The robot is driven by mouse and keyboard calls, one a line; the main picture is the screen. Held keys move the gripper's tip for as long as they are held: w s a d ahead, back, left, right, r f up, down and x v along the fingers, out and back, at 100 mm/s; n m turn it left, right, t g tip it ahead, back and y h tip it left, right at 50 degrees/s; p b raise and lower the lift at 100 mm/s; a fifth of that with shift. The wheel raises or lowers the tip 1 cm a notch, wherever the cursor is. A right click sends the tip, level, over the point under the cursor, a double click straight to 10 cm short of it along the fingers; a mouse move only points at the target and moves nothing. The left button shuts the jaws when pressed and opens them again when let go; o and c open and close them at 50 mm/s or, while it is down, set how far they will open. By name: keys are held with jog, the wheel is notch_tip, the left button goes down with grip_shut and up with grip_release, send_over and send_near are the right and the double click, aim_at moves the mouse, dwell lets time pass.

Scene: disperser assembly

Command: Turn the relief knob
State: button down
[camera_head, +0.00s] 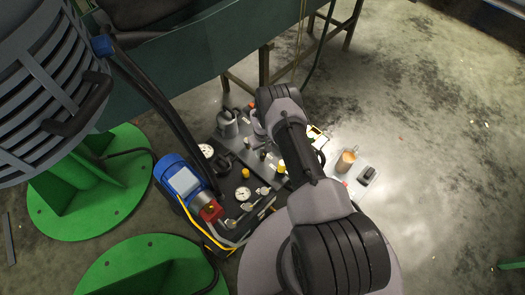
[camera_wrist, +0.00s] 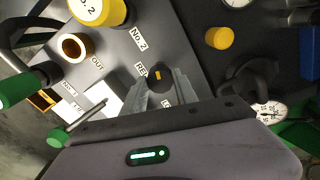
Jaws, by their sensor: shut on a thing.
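The relief knob (camera_wrist: 158,76) is a small black knob with an orange mark, on the dark panel (camera_wrist: 195,50) in the wrist view. A partly covered label starting "RE" is beside it. My gripper (camera_wrist: 162,84) has one finger on each side of the knob and is shut on it. The fingers partly hide the knob's lower side. In the head view my arm hides much of the panel, and I cannot make out the knob there.
Close around are yellow caps (camera_wrist: 219,38), a yellow part marked 2 (camera_wrist: 98,8), a brass port (camera_wrist: 73,48), green-ended handles (camera_wrist: 58,136) and gauges (camera_wrist: 270,112). In the head view a blue motor (camera_head: 180,180) stands left of the panel.

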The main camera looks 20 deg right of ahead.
aim_at(263, 152)
jog(key=c, duration=1)
grip_release()
jog(key=shift+o, duration=0.2)
notch_tip(263, 152, up, 17)
jog(key=p, duration=0.7)
jog(key=shift+r+p, duration=0.2)
jog(key=shift+p, duration=0.15)
